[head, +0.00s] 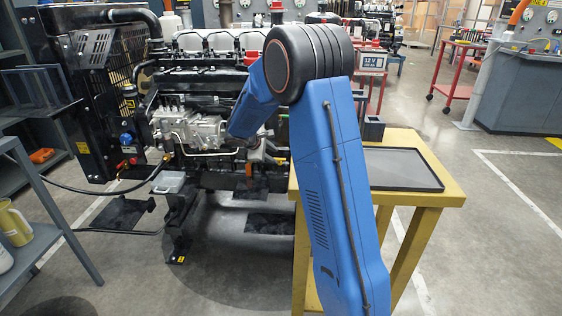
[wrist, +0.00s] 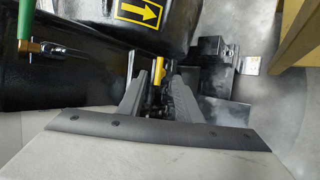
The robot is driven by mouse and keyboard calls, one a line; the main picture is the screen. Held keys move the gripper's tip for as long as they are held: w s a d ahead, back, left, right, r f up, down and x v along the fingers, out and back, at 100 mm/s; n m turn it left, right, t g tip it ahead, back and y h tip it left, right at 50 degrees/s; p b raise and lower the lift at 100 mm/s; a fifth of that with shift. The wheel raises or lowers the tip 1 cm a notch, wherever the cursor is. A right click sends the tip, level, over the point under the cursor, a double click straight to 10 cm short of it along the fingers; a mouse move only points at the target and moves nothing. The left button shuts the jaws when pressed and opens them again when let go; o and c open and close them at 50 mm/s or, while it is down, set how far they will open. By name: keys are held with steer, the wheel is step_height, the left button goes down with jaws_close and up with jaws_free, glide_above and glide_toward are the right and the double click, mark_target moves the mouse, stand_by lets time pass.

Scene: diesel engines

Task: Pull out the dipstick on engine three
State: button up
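The engine (head: 205,75) with a black frame and radiator stands left of centre in the head view. My blue arm reaches to its side, and my gripper is mostly hidden behind the arm there. In the wrist view my gripper (wrist: 159,88) has its two fingers apart. A yellow handle, which looks like the dipstick (wrist: 157,70), stands between and just beyond the fingertips. A gap seems to show on each side of it, and I cannot see firm contact. The lower end of the dipstick is hidden. I cannot read an engine number.
A yellow bench (head: 442,190) with a dark tray (head: 400,168) stands right of the engine, close to my arm. A green-handled lever (wrist: 25,25) and a black body with a yellow arrow label (wrist: 140,12) are near my gripper. Grey shelving stands at left.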

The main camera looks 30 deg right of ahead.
mark_target(280, 159)
steer(key=x, duration=0.8)
steer(key=shift+d+f, duration=0.15)
steer(key=shift+f, duration=0.05)
jaws_close()
